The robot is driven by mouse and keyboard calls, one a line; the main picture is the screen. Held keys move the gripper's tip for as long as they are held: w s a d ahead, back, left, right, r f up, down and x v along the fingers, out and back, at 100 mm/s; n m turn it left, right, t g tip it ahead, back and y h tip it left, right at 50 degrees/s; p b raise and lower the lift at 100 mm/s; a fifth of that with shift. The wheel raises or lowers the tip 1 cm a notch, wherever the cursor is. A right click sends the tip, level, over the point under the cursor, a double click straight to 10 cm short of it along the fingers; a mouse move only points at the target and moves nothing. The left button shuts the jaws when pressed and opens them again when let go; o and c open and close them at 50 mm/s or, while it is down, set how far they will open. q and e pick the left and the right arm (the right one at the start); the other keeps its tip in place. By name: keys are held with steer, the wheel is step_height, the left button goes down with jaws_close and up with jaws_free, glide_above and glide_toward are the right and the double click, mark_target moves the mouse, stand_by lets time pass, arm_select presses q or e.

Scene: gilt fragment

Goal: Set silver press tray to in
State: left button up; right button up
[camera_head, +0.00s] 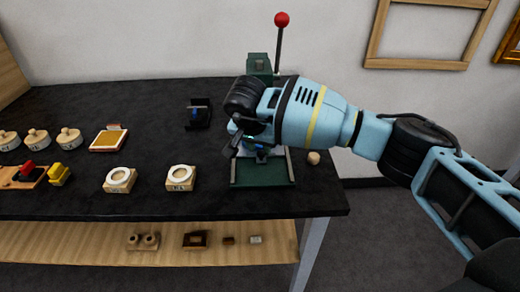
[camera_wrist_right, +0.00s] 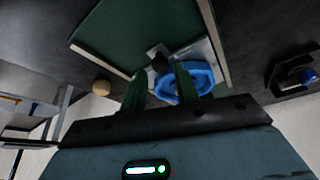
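The green press (camera_head: 260,174) stands near the right end of the black table, its middle largely hidden by my right arm. In the wrist view its green base (camera_wrist_right: 130,32) carries the silver press tray (camera_wrist_right: 203,50), with a blue ring-like piece (camera_wrist_right: 203,78) on it and a dark knob (camera_wrist_right: 158,60) at its edge. My right gripper (camera_head: 240,146) is low in front of the press. In the wrist view its fingers (camera_wrist_right: 161,72) are apart, with the knob between or just beyond the tips; contact cannot be told. How far in the tray sits is unclear. My left gripper is out of view.
A lever with a red ball (camera_head: 282,19) rises above the press. A small round wooden piece (camera_head: 314,158) lies right of it. A black holder (camera_head: 198,115) and two white-ringed blocks (camera_head: 181,178) stand left. Stamps and pads fill the far left; a lower shelf (camera_head: 205,254) holds small items.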

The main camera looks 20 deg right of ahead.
steer(key=shift+x, duration=1.1)
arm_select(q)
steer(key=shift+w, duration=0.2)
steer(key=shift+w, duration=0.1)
